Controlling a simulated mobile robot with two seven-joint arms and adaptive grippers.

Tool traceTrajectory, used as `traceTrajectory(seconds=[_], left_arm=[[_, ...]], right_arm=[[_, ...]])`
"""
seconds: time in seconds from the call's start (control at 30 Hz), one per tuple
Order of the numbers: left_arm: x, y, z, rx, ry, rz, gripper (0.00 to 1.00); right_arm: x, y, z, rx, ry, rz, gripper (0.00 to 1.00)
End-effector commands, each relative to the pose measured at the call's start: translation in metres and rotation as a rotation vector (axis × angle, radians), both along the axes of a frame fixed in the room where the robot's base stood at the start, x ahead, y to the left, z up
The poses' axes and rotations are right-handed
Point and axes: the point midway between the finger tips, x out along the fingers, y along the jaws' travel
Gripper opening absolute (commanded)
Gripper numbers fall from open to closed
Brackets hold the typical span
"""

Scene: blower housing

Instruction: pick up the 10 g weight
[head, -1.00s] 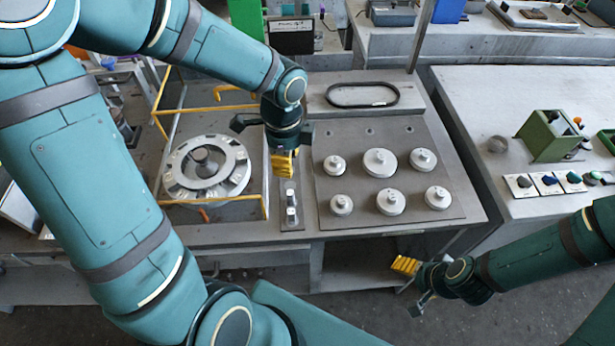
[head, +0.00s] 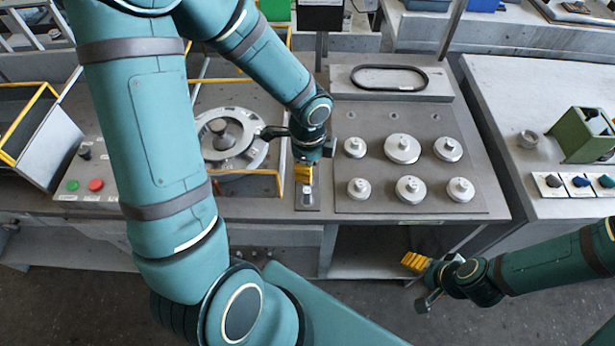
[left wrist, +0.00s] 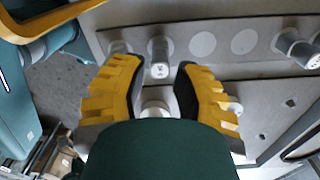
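Small metal weights stand upright in a narrow strip left of the dark weight panel. In the head view one small weight (head: 308,194) shows just below my left gripper (head: 304,174). In the left wrist view my left gripper (left wrist: 158,88) is open and empty, its yellow pads apart. I cannot read which is the 10 g one. My right gripper (head: 422,280) is open and empty in front of the bench.
Several larger knobbed weights (head: 402,149) stand on the panel (head: 380,200). A round slotted disc (head: 228,140) with a yellow rail lies left of my left gripper. A black oval ring (head: 389,78) lies behind the panel. A side table (head: 510,100) stands at right.

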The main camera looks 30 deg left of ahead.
Motion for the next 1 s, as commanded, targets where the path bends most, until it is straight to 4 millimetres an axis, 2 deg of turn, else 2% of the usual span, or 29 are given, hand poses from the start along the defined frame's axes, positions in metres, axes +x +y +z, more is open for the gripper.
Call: traceTrajectory(seconds=[0.03,0.13,0.4,0.43,0.5,0.9,1.0], left_arm=[[0.000,-0.001,-0.011,0.001,0.004,-0.003,0.29],[-0.001,-0.001,-0.024,0.000,0.002,-0.002,0.29],[0.000,-0.001,-0.026,0.000,0.000,-0.001,0.29],[0.000,-0.001,-0.026,0.000,0.000,-0.001,0.25],[0.000,-0.001,-0.026,0.000,0.000,-0.001,0.01],[0.000,0.000,-0.026,0.000,0.000,0.000,0.00],[0.000,0.000,-0.020,0.001,-0.002,0.000,0.00]], right_arm=[[-0.001,0.000,-0.005,0.000,0.002,0.002,0.75],[-0.003,0.001,-0.009,0.002,0.006,0.004,0.75],[-0.003,0.001,-0.009,0.002,0.008,0.005,0.75],[-0.003,0.001,-0.009,0.002,0.007,0.005,0.75],[-0.003,0.001,-0.009,0.002,0.007,0.005,0.75],[-0.003,0.000,-0.009,0.002,0.007,0.005,0.75],[-0.002,0.000,-0.006,0.001,0.005,0.004,0.75]])
